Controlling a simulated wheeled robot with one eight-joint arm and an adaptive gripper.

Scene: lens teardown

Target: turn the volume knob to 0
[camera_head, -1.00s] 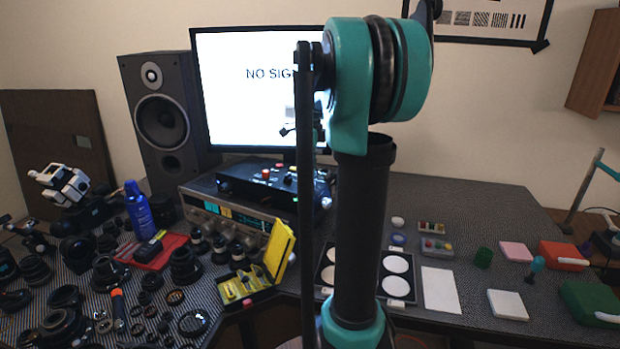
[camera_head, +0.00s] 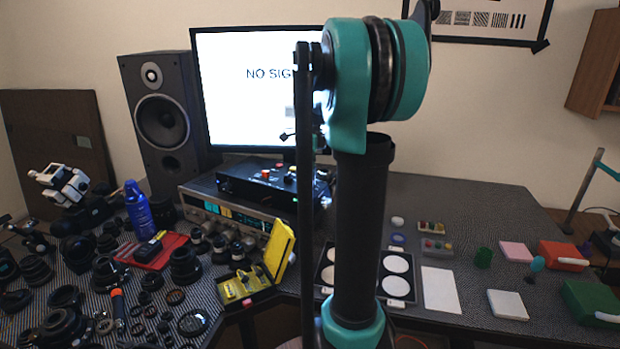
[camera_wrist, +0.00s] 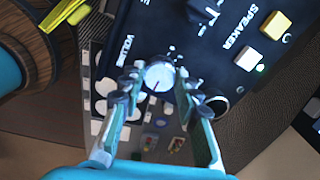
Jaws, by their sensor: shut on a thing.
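In the wrist view, the volume knob (camera_wrist: 159,75) is a light round knob on a dark panel (camera_wrist: 187,40). The word VOLUME stands beside it, with small white marks around it. A dark pointer line shows on its face. My gripper (camera_wrist: 157,84) has its two fingers on either side of the knob and is shut on it. In the head view, the black control box (camera_head: 262,185) stands on the amplifier-like unit below the monitor. My arm hides part of that area, and the knob and gripper cannot be made out there.
In the wrist view, a yellow button (camera_wrist: 276,25) and a white button (camera_wrist: 247,58) sit near the SPEAKER label. In the head view, the monitor (camera_head: 240,110) reads NO SIGNAL in part. A speaker (camera_head: 165,120) stands left, and lens parts crowd the left bench.

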